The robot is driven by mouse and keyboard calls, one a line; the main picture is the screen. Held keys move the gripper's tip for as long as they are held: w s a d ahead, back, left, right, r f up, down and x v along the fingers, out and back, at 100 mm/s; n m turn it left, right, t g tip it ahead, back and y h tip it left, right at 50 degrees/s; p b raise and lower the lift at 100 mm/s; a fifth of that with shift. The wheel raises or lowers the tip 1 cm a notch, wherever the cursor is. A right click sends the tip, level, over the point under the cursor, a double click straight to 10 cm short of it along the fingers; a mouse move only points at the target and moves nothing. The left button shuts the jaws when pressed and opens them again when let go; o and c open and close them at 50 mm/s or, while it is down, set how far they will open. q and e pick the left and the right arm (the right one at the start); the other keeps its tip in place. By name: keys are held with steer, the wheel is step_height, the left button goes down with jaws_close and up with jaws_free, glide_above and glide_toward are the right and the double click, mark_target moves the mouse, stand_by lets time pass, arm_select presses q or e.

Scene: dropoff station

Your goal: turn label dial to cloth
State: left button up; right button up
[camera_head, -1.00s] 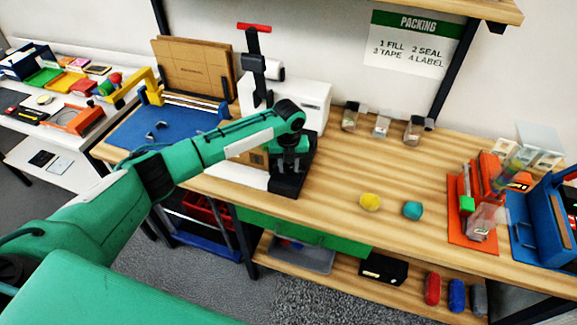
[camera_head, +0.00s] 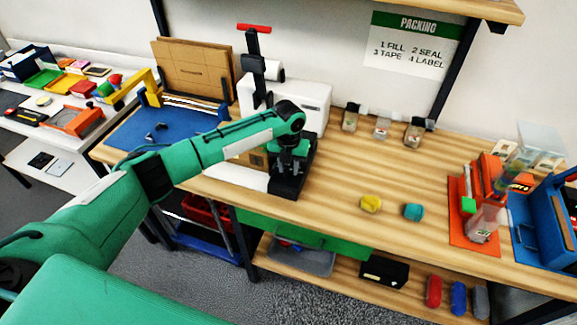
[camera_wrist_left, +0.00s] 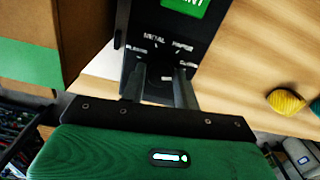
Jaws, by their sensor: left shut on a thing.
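The label dial (camera_wrist_left: 160,82) sits on the black panel (camera_wrist_left: 178,30) of the label machine, under a partly visible green button (camera_wrist_left: 184,5). White words ring the dial; METAL and PAPER are legible, the side words are too small to read surely. My left gripper (camera_wrist_left: 160,97) is shut on the dial, one finger on each side, and hides much of it. Which word the dial points to cannot be told. In the head view, my left gripper (camera_head: 288,165) reaches down over the machine's black front, and the dial is hidden. My right gripper is not in view.
The white label machine (camera_head: 305,100) stands behind my gripper. A blue mat (camera_head: 150,130) is at left, an orange stand (camera_head: 475,235) at right.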

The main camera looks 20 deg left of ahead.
mark_target(289, 169)
arm_select(q)
steer(key=o, duration=1)
steer(key=shift+c, duration=0.2)
steer(key=shift+r, duration=0.15)
steer(key=shift+r, duration=0.3)
step_height(289, 169, up, 13)
steer(key=b, duration=0.3)
steer(key=shift+b, duration=0.3)
